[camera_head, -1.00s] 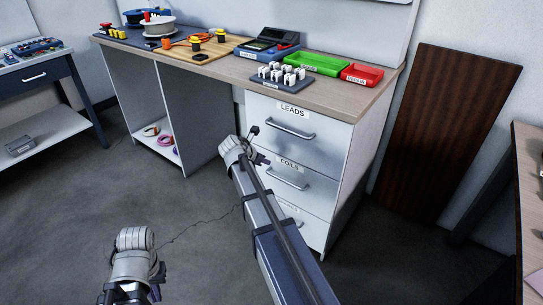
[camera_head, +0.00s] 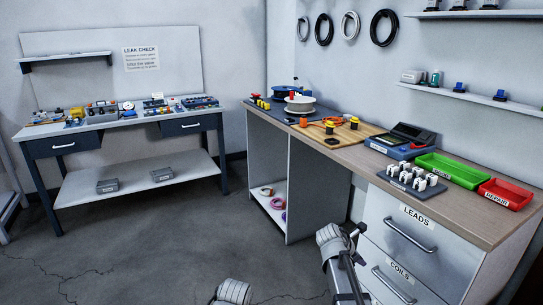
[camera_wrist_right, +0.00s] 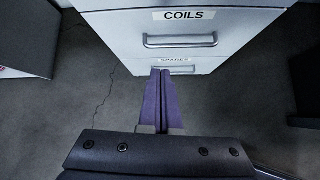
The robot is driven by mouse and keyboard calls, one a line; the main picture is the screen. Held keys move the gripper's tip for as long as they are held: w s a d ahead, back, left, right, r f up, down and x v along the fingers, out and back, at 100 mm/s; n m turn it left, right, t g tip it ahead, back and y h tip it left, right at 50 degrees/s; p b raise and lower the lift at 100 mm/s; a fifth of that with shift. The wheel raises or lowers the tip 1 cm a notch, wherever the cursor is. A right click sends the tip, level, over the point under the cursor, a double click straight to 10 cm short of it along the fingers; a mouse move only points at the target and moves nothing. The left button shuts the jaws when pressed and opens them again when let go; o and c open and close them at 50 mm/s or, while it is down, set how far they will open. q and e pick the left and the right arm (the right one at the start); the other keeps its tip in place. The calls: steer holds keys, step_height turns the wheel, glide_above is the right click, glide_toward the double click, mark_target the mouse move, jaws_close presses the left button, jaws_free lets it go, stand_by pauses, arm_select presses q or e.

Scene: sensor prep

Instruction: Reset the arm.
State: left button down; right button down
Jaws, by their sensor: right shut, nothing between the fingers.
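My right gripper (camera_wrist_right: 161,74) shows in the right wrist view as two purple fingers pressed together with nothing between them. It points at the front of a white drawer unit, below the COILS drawer (camera_wrist_right: 240,30) and over the SPARES label (camera_wrist_right: 174,61). In the head view my right arm reaches up in front of the drawers at the lower middle, and its fingers are hard to make out. Only a pale joint of my left arm shows at the bottom edge. The left gripper is out of the picture.
The wooden workbench (camera_head: 460,205) holds a green bin (camera_head: 450,170), a red bin (camera_head: 505,193), a rack of white pieces (camera_head: 413,180) and spools. A LEAK CHECK table (camera_head: 60,132) stands at the left. The dark floor (camera_head: 150,240) between them is clear.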

steer(key=s+a+f+m+g+y, duration=0.25)
steer(key=s+a+m, duration=0.55)
steer(key=s+a, duration=0.45)
steer(key=s+a+f+m+g+y, duration=0.1)
steer(key=s+a+f+m+y, duration=0.25)
steer(key=s+a+m, duration=0.95)
steer(key=w+a+r+n+p, duration=0.1)
steer(key=r+n+p, duration=0.1)
steer(key=r+p, duration=1.2)
steer(key=w+a+r+n+p, duration=0.1)
steer(key=w+a+r+p, duration=0.1)
steer(key=r+p, duration=1.3)
steer(key=shift+a+r+n+y, duration=0.25)
steer(key=shift+r+n+y, duration=0.05)
steer(key=shift+r+n, duration=0.1)
steer(key=shift+f, duration=0.1)
